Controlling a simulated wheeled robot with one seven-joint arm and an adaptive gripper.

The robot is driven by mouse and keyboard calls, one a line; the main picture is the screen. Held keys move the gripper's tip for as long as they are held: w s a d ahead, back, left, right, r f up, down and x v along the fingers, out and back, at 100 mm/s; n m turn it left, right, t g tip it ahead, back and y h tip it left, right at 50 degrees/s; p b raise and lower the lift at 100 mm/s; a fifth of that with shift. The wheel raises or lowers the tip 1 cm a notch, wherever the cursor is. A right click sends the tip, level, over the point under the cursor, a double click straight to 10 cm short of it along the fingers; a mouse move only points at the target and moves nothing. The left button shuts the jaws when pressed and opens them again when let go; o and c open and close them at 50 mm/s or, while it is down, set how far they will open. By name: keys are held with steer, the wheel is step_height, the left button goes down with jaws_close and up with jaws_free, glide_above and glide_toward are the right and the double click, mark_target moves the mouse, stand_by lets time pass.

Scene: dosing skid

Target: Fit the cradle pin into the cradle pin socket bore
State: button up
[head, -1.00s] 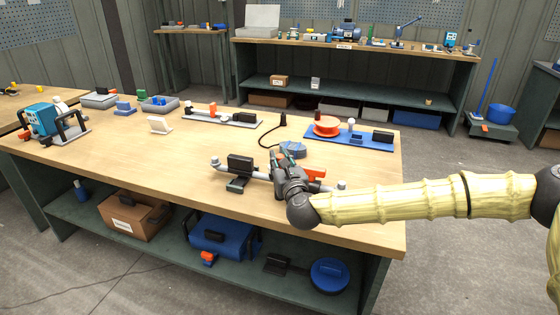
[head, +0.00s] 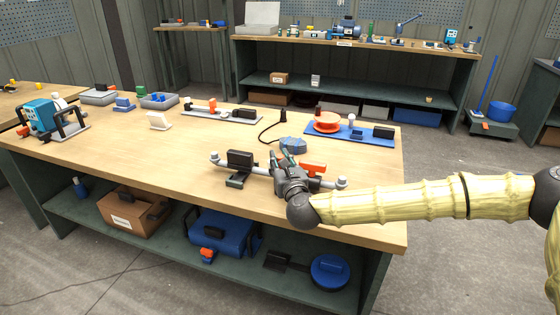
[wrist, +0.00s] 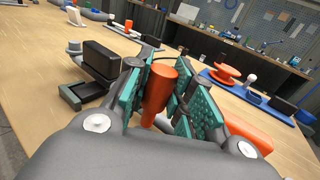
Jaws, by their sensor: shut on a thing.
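My gripper (head: 284,162) is over the bench at the near middle, at a grey rail fixture (head: 262,171). In the wrist view its green-padded fingers (wrist: 168,92) are shut on an orange tapered pin (wrist: 160,85), wider at its top, which I take as the cradle pin. The pin leans a little in that view. I cannot make out the socket bore; the part of the fixture under the gripper is hidden. A black block (head: 240,158) stands at the fixture's left and an orange block (head: 313,168) at its right.
A blue round part (head: 292,144) with a black cable lies just behind my gripper. A blue board (head: 352,138) with an orange spool (head: 327,123) stands behind at the right. Another rail fixture (head: 222,115) is farther back. The left middle of the bench (head: 130,150) is clear.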

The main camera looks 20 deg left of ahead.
steer(key=shift+f+b, duration=1.95)
steer(key=shift+f, duration=0.75)
steer(key=shift+r, duration=0.1)
stand_by(0.4)
steer(key=shift+r+p, duration=1.75)
steer(key=shift+r, duration=2.05)
steer(key=shift+b, duration=0.55)
stand_by(0.5)
